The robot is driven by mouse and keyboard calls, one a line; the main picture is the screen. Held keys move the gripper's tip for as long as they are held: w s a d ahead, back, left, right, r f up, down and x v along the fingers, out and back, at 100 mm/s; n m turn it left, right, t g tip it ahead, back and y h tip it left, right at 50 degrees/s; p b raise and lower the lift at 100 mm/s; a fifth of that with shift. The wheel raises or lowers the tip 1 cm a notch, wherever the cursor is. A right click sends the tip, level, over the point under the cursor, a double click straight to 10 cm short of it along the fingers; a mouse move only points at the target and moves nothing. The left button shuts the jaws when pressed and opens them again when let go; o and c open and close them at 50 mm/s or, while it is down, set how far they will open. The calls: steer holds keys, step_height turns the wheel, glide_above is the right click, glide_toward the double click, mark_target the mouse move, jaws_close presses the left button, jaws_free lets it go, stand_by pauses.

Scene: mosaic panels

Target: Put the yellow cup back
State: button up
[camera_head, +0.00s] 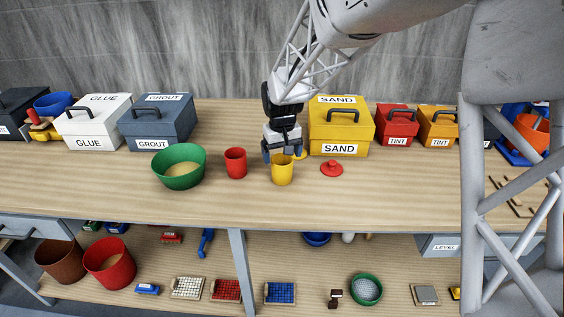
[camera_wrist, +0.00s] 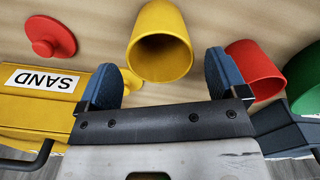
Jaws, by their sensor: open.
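The yellow cup (camera_head: 282,174) stands upright on the bench in the head view, between a red cup and a red lid. In the wrist view the yellow cup (camera_wrist: 161,42) shows its open mouth, just ahead of and between the fingers. My gripper (camera_head: 283,156) is directly behind and above the cup, pointing down. Its two blue-grey fingers (camera_wrist: 168,78) are spread apart with nothing held. I cannot tell whether a finger touches the cup. A yellow piece (camera_head: 300,155), perhaps a lid, is partly hidden beside the right finger.
The red cup (camera_head: 236,163) and green bowl (camera_head: 179,178) are to the left. The red lid (camera_head: 331,169) is to the right, before the yellow SAND box (camera_head: 341,130). The grey GROUT box (camera_head: 157,122) stands behind the bowl. The bench front (camera_head: 330,205) is clear.

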step_height(320, 180, up, 7)
stand_by(0.4)
steer(key=shift+r, duration=0.2)
stand_by(0.6)
steer(key=s+d+r+m+t, duration=0.1)
steer(key=s+d+r, duration=0.3)
steer(key=s+d, duration=0.4)
steer(key=s+d+r+m, duration=0.1)
steer(key=s+d+r, duration=0.4)
steer(key=s, duration=0.5)
steer(key=s+d+f+m, duration=0.1)
steer(key=s+d, duration=0.3)
steer(key=s, duration=0.5)
steer(key=s+d+f+m+t, duration=0.1)
steer(key=s+d, duration=0.3)
steer(key=s, duration=0.4)
steer(key=shift+s+d+f+m+t, duration=0.3)
steer(key=shift+s+f, duration=0.1)
steer(key=shift+f, duration=0.1)
